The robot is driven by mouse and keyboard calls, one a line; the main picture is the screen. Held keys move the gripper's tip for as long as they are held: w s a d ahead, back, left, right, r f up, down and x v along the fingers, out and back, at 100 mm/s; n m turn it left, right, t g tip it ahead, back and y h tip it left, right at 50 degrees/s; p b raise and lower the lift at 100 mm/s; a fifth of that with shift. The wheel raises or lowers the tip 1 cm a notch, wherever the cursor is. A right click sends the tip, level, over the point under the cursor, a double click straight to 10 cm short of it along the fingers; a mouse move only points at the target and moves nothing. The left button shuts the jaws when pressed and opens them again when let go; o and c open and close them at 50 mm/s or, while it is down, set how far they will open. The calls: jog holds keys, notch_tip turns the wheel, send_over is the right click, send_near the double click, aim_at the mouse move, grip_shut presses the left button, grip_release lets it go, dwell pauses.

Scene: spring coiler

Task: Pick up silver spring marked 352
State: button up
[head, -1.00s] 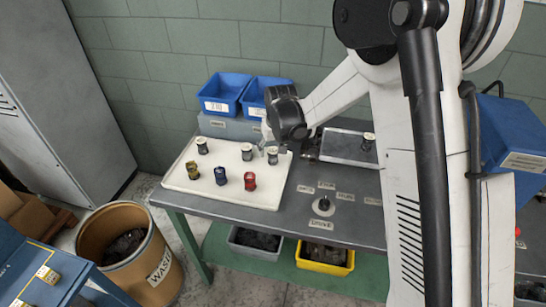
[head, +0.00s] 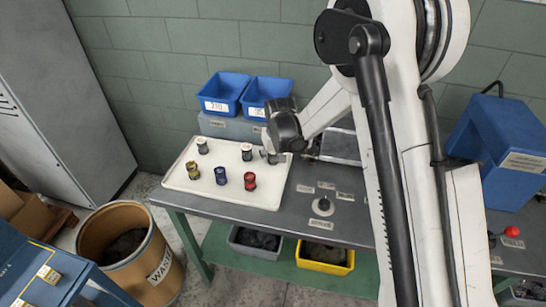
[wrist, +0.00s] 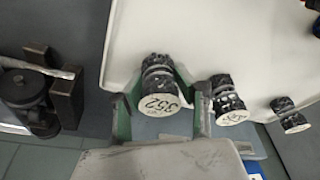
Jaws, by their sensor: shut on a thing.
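In the head view my gripper (head: 273,157) is at the back right of the white tray (head: 228,200) and partly hides the spring. I cannot tell whether the spring is clear of the tray.
A similar spring (wrist: 228,100) stands close beside my gripper, with another (wrist: 290,115) further right. Yellow (head: 194,170), blue (head: 221,176) and red (head: 250,181) springs line the tray's front. Blue bins (head: 222,93) stand behind. A dark fixture (wrist: 28,98) lies left in the wrist view.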

grip_shut()
jog(key=shift+r, duration=0.15)
